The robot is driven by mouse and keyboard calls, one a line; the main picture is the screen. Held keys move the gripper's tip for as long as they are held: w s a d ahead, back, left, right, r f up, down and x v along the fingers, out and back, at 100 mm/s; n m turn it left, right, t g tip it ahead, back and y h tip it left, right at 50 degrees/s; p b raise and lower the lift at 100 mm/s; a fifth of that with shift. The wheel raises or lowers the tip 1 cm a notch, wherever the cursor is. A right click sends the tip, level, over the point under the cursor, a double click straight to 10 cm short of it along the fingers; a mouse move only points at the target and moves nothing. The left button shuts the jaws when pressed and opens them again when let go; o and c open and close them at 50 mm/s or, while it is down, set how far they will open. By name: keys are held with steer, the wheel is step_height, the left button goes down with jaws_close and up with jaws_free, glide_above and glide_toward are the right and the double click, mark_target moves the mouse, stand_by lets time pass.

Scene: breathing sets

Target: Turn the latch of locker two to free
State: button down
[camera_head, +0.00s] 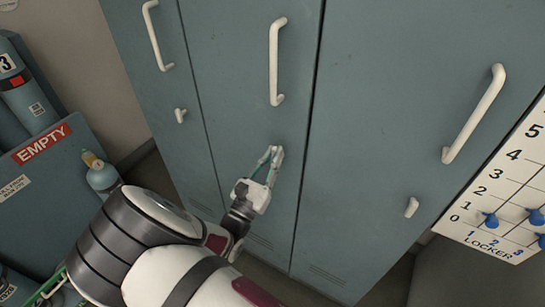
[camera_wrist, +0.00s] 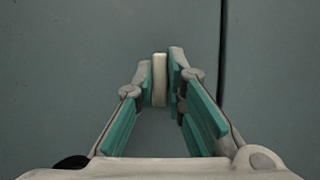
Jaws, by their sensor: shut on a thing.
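The middle locker door (camera_head: 250,115) is shut, with a long white handle (camera_head: 275,62) high on it. My gripper (camera_head: 272,158) is at this door, below the handle. In the wrist view, my gripper (camera_wrist: 161,85) is shut on a small cream latch (camera_wrist: 160,78), with a teal-padded finger on each side. The latch stands upright in that view. In the head view the fingers largely hide the latch. No locker number shows on the door.
The left locker has its own latch (camera_head: 180,115), and the right locker has another latch (camera_head: 411,207). A numbered white board (camera_head: 500,190) with blue pegs is at the right. A blue-grey rack marked EMPTY (camera_head: 42,143) with cylinders stands at the left, beside my arm.

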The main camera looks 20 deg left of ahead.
steer(key=shift+m, duration=0.4)
steer(key=m+g+h+b, duration=0.1)
steer(key=m+g+h, duration=0.1)
steer(key=m, duration=0.5)
steer(key=m+g+h+b, duration=0.2)
steer(key=m, duration=0.5)
steer(key=m+g+h+b, duration=0.2)
steer(key=m, duration=0.5)
steer(key=shift+m+g, duration=0.3)
steer(key=shift+m, duration=0.1)
steer(key=c, duration=1.6)
jaws_free()
steer(key=shift+c, duration=0.2)
steer(key=v, duration=0.7)
steer(key=shift+s+a, duration=0.15)
steer(key=shift+s, duration=0.15)
